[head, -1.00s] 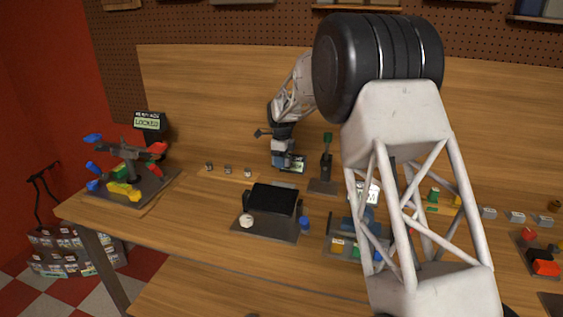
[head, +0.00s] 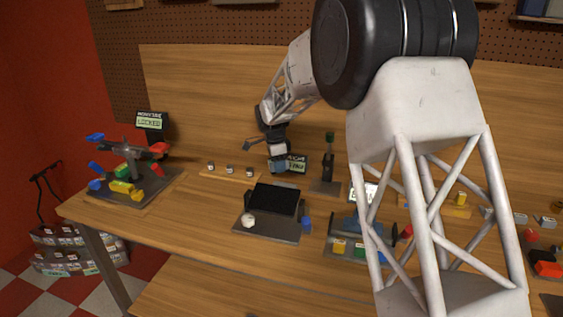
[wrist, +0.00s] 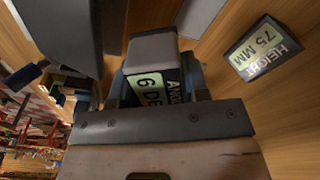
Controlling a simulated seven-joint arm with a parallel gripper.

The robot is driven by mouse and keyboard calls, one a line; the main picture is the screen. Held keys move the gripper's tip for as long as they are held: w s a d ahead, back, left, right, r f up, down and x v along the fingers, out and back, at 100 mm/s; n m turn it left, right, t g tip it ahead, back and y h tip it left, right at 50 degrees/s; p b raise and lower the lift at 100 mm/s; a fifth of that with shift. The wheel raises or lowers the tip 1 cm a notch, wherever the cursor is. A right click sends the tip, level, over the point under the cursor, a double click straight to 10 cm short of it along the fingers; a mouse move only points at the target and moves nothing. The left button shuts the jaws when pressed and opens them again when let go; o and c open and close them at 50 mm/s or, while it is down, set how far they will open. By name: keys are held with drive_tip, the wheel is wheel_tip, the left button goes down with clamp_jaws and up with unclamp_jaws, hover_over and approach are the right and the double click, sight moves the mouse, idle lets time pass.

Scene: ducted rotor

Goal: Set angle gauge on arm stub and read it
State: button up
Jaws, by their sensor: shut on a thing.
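The angle gauge (wrist: 152,82) is a small grey block with a pale green display. Its partly hidden text shows a 6 and the start of "DE". My gripper (wrist: 158,95) is shut on it. In the head view my gripper (head: 278,160) is above the back middle of the bench, in front of the wooden back panel. The rotor stand (head: 126,170), with several colored arm ends, is at the far left, well apart from my gripper. I cannot pick out the arm stub for certain.
A display reading "LOCKED" (head: 150,121) stands behind the rotor. A black-topped box (head: 273,200) and a dark post (head: 328,168) stand near my gripper. Bench front left is clear.

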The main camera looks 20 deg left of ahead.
sight(274, 198)
drive_tip(key=s+n+t, duration=0.1)
drive_tip(key=s+n, duration=0.2)
drive_tip(key=s, duration=0.1)
drive_tip(key=s+d+r+n+t, duration=0.1)
drive_tip(key=s+n, duration=0.3)
drive_tip(key=s+r+n+t, duration=0.1)
drive_tip(key=s+n, duration=0.2)
drive_tip(key=s, duration=0.2)
drive_tip(key=shift+d+r+n+y, duration=0.25)
drive_tip(key=shift+d+n+y, duration=0.05)
drive_tip(key=shift+s+d+r+n+y, duration=0.15)
drive_tip(key=shift+s+n+y, duration=0.15)
drive_tip(key=shift+s+n, duration=0.6)
drive_tip(key=shift+x, duration=3.35)
drive_tip(key=shift+w, duration=0.1)
drive_tip(key=o, duration=1.1)
drive_tip(key=shift+f, duration=0.2)
drive_tip(key=shift+r, duration=0.1)
drive_tip(key=v, duration=0.7)
drive_tip(key=shift+s+r, duration=0.25)
